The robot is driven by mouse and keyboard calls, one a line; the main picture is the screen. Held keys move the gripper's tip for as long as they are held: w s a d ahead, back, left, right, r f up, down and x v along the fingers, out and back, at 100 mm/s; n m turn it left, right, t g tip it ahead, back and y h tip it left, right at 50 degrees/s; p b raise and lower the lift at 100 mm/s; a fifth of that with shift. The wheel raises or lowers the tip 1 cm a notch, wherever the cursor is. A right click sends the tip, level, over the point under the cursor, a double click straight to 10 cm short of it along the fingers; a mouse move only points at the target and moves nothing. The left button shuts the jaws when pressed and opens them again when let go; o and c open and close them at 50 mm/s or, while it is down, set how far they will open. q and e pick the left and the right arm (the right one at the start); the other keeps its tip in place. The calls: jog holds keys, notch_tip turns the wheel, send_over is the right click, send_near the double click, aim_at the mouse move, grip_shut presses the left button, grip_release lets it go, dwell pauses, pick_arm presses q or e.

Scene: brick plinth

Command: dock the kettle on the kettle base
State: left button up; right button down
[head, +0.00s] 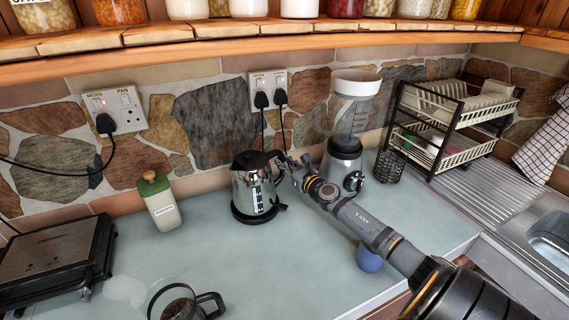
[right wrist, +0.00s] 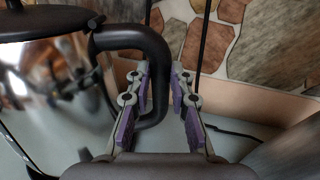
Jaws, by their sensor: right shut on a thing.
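The kettle (head: 252,188), shiny steel with a black lid and handle, stands upright at the back middle of the worktop. The black kettle base (head: 281,207) shows at its foot, mostly hidden under it. I cannot tell whether the kettle is fully seated or slightly above it. My right gripper (head: 283,168) is at the kettle's right side, shut on its handle. In the right wrist view the steel body (right wrist: 45,90) is at the left, and the black handle (right wrist: 158,75) passes between the purple-padded fingers (right wrist: 160,100). My left gripper is out of view.
A blender (head: 347,140) stands close right of the kettle, with a blue cup (head: 369,261) nearer. A green-white bottle (head: 160,205) and a grill (head: 55,255) are left. A glass jug (head: 180,306) is at the front. Cords hang from the socket (head: 267,82) behind the kettle.

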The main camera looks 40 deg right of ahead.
jog(key=c, duration=1.5)
grip_release()
jog(key=s+p, duration=0.1)
jog(key=s, duration=0.4)
jog(key=s+p, duration=0.1)
jog(key=s, duration=0.5)
jog(key=shift+s+a+f+p, duration=0.1)
jog(key=shift+a+p, duration=0.1)
jog(key=shift+p, duration=0.1)
